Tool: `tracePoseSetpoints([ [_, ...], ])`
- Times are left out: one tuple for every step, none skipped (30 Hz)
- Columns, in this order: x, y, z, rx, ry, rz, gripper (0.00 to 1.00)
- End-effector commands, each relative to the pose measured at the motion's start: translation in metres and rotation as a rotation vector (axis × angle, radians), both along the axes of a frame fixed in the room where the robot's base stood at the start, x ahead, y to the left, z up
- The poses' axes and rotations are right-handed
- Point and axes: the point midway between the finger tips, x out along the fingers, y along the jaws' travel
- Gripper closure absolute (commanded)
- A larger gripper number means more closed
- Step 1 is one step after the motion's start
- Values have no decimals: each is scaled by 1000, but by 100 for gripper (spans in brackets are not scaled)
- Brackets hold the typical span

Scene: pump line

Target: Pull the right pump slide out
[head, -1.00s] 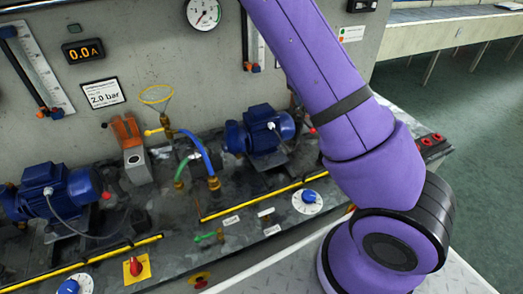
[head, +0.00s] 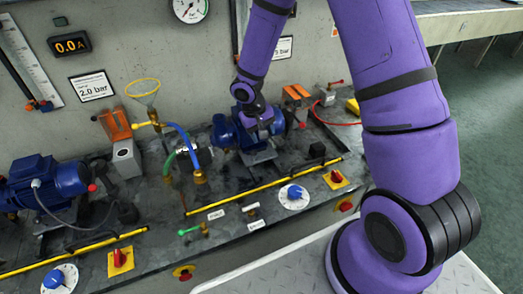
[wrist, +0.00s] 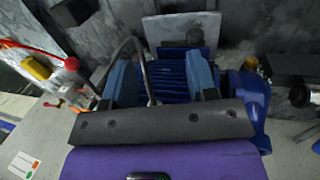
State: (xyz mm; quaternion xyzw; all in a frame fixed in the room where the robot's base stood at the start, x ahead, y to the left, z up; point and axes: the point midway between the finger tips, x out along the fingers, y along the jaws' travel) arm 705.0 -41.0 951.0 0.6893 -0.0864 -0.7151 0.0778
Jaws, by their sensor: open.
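The right pump is a blue finned motor (head: 226,132) on a grey mount at the back of the bench in the head view. My gripper (head: 258,127) is over its right part and hides some of it. In the wrist view the blue ribbed body (wrist: 178,82) lies between the two fingers of my gripper (wrist: 162,76), which are open. I cannot tell whether they touch it. Which part is the slide is not clear.
A second blue pump (head: 48,182) stands at the left. Yellow-edged rails (head: 265,187) run along the bench front.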

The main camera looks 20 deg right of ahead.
Motion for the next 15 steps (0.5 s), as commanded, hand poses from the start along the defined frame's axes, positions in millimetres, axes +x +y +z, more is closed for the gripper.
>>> tracePoseSetpoints([
  [2,14,4,18,-2,143,47],
  [4,22,6,27,-3,226,47],
  [5,31,8,34,-6,325,47],
  [6,37,10,39,-10,390,47],
  [7,42,12,43,-12,443,47],
  [8,48,13,46,-16,503,47],
  [8,52,15,49,-18,539,47],
  [9,54,15,49,-20,565,47],
  [9,56,16,49,-21,591,47],
  [9,57,15,50,-22,603,47],
  [10,58,14,50,-22,609,47],
  [10,58,12,50,-21,613,47],
  [10,57,9,49,-22,612,47],
  [10,57,6,49,-21,611,47],
  [11,56,1,50,-20,611,47],
])
